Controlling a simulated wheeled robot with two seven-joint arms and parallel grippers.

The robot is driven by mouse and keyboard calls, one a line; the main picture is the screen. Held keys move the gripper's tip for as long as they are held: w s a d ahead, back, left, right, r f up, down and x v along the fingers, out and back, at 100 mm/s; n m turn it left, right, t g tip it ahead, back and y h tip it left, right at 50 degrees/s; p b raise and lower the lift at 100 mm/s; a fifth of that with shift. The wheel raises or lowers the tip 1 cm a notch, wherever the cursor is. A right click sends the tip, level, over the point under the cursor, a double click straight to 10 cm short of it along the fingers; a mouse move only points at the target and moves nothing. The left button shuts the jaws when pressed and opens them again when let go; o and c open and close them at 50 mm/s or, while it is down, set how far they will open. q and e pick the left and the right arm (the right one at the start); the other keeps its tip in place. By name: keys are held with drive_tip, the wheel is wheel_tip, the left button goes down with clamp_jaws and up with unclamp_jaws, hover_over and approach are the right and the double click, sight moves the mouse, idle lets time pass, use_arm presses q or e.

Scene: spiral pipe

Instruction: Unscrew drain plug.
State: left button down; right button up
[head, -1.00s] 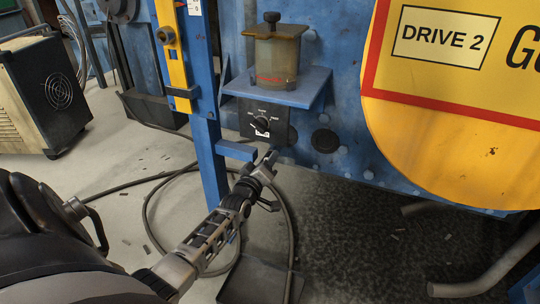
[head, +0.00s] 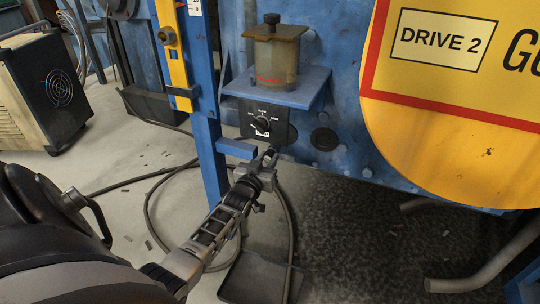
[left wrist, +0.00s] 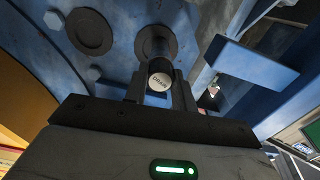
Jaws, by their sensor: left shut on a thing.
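The drain plug (left wrist: 158,80) shows in the left wrist view as a dark cylinder with a pale round end face marked "DRAIN". It sticks out from a dark round fitting (left wrist: 155,42) on the blue machine panel. My left gripper (left wrist: 160,90) is shut on the plug, with one finger on each side of it. In the head view my left gripper (head: 266,160) reaches up to the panel below the black selector switch (head: 262,124), and the plug is mostly hidden by the fingers. My right gripper is in neither view.
A blue bracket (head: 237,149) juts out just left of the gripper. A blue shelf (head: 278,88) with an oil reservoir (head: 277,58) is above. A dark tray (head: 258,277) and a looped cable (head: 150,205) lie on the floor below. A yellow guard (head: 470,140) is at right.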

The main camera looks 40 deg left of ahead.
use_arm(q)
drive_tip(key=n, duration=0.8)
drive_tip(key=shift+b, duration=0.3)
drive_tip(key=n+b, duration=0.1)
drive_tip(key=n, duration=0.4)
drive_tip(key=shift+f, duration=0.15)
drive_tip(key=shift+n, duration=0.8)
drive_tip(key=shift+n+b, duration=0.6)
drive_tip(key=shift+n, duration=0.4)
drive_tip(key=shift+n+b, duration=0.3)
drive_tip(key=shift+n, duration=0.7)
drive_tip(key=shift+n+b, duration=0.35)
drive_tip(key=shift+n, duration=0.55)
drive_tip(key=n+b, duration=0.1)
drive_tip(key=n, duration=0.2)
drive_tip(key=shift+s+n+b, duration=0.1)
drive_tip(key=shift+n+b, duration=0.2)
drive_tip(key=shift+n, duration=0.5)
drive_tip(key=n, duration=0.2)
drive_tip(key=shift+n+b, duration=0.3)
drive_tip(key=shift+b, duration=0.05)
drive_tip(key=shift+r+n, duration=0.25)
drive_tip(key=shift+n, duration=0.45)
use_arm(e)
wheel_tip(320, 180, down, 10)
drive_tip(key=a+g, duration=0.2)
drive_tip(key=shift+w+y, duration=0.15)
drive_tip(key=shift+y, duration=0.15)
